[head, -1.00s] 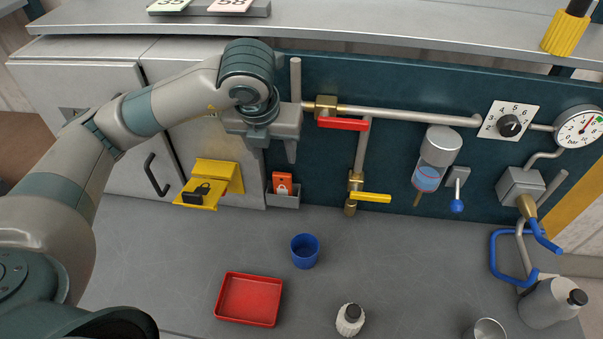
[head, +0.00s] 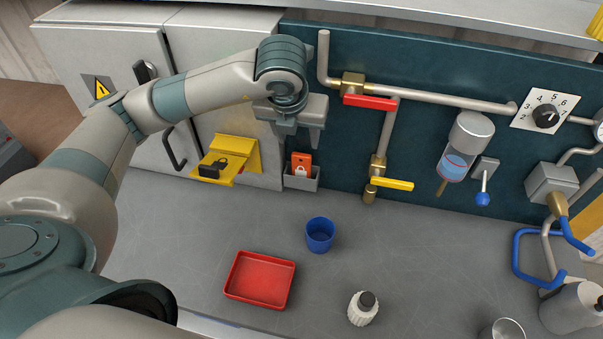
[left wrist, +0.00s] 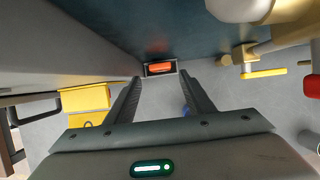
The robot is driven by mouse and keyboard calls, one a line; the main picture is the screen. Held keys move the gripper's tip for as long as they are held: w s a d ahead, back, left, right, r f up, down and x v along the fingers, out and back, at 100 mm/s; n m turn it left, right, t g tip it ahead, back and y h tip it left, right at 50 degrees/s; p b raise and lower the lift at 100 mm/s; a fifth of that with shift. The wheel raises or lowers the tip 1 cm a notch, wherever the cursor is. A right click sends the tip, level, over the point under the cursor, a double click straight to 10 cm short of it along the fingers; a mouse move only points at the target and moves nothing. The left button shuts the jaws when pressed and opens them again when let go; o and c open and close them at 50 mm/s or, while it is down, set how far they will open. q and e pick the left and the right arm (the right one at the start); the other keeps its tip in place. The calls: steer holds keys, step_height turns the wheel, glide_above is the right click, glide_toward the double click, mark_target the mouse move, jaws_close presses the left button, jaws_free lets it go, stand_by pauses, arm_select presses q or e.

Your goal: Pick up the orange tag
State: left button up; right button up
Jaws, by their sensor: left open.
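The orange tag (head: 301,163), with a white padlock mark, stands in a small grey holder (head: 302,183) at the foot of the dark blue panel. In the left wrist view the tag (left wrist: 159,67) shows between and beyond the fingertips. My left gripper (head: 297,143) is above the tag with its fingers pointing down. In the left wrist view the left gripper (left wrist: 160,88) has its two fingers well apart with nothing between them. My right gripper is not seen.
A yellow padlock station (head: 233,153) is left of the holder. A red-handled valve (head: 368,102) and yellow-handled valve (head: 390,183) are right of it.

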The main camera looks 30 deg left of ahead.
mark_target(301, 157)
arm_select(q)
steer(key=b+x, duration=0.1)
steer(key=x, duration=0.4)
steer(key=shift+w+f, duration=0.1)
steer(key=shift+f, duration=0.15)
steer(key=shift+f+b, duration=0.3)
steer(key=shift+f, duration=0.15)
steer(key=x, duration=0.4)
steer(key=shift+s+f+b, duration=0.1)
steer(key=shift+s+b, duration=0.25)
steer(key=shift+b, duration=0.05)
steer(key=shift+w+f, duration=0.15)
steer(key=shift+f, duration=0.05)
steer(key=shift+c, duration=0.2)
steer(key=c, duration=1.1)
